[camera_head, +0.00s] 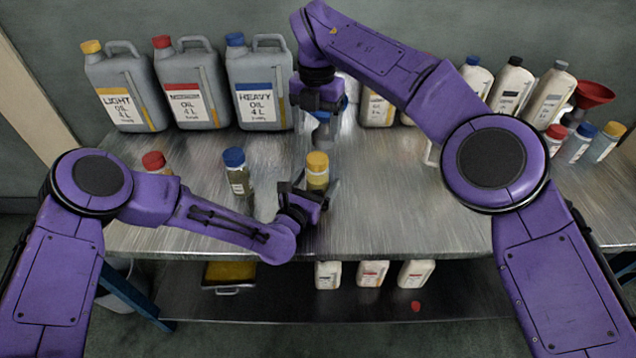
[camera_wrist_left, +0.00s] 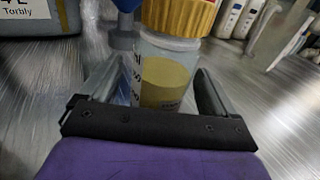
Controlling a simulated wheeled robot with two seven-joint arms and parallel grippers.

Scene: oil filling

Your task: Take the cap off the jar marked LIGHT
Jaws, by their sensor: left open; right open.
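A small jar with a yellow cap (camera_head: 317,160) stands on the metal bench; its cap is on. In the left wrist view the yellow cap (camera_wrist_left: 178,16) and the clear jar body with yellowish contents (camera_wrist_left: 162,80) fill the middle; the jar's marking is only partly visible and I cannot read it in full. My left gripper (camera_head: 318,187) is open, with one finger on either side of the jar body, below the cap. My right gripper (camera_head: 322,132) hangs open above the bench behind the jar, its fingers pointing down and partly blurred.
A blue-capped jar (camera_head: 236,172) and a red-capped jar (camera_head: 154,162) stand to the left. Grey cans marked LIGHT (camera_head: 125,95), red-labelled (camera_head: 190,95) and HEAVY (camera_head: 260,95) line the back. Bottles and a red funnel (camera_head: 593,95) are at right. The bench's front middle-right is clear.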

